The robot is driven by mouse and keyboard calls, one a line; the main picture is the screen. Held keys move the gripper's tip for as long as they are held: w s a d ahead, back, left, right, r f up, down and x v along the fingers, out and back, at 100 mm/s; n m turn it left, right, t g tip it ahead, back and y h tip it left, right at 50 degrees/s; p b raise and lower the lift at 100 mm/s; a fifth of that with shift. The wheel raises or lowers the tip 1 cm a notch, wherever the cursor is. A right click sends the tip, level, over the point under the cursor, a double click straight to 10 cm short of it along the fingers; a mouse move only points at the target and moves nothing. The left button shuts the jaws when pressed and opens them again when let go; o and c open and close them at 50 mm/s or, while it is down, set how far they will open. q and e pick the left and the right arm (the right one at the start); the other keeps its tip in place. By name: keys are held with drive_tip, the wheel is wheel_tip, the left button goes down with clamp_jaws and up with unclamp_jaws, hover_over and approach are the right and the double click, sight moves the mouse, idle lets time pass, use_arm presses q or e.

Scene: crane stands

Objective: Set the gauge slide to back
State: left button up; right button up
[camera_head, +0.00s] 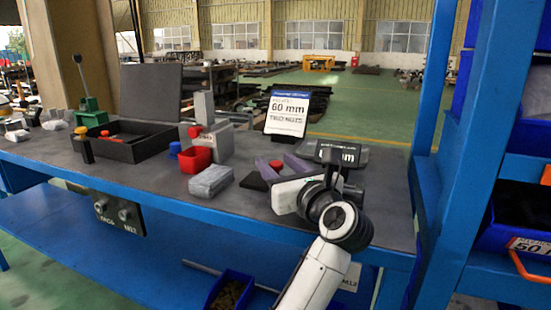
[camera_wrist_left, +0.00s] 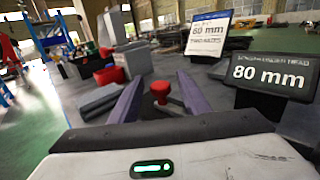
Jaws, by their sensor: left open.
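A red knob (camera_head: 276,165) stands between the two purple fingers of my left gripper (camera_head: 278,161), near the front right of the grey bench. In the left wrist view the knob (camera_wrist_left: 160,89) has a round head on a short stem, with clear gaps to both fingers. My left gripper (camera_wrist_left: 159,82) is open. A dark display (camera_head: 335,153) behind and right of the gripper reads 80 mm in the left wrist view (camera_wrist_left: 272,76). The knob appears to belong to the gauge slide, but its track is mostly hidden by my gripper. My right gripper is out of view.
A white sign (camera_head: 287,113) reading 60 mm stands behind the knob. Left are a grey block (camera_head: 210,181), a red bin (camera_head: 196,160), a grey stand (camera_head: 208,142) and an open black case (camera_head: 128,152). A blue post (camera_head: 478,150) rises at the right.

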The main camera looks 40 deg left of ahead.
use_arm(q)
drive_tip(key=shift+w+a, duration=0.25)
drive_tip(key=shift+a, duration=0.2)
drive_tip(key=shift+c, duration=0.3)
clamp_jaws()
drive_tip(key=a, duration=0.3)
drive_tip(key=shift+s+p, duration=0.3)
drive_tip(key=shift+s, duration=0.1)
drive_tip(key=shift+a, duration=0.1)
drive_tip(key=shift+o, duration=0.3)
unclamp_jaws()
drive_tip(key=shift+a, duration=0.1)
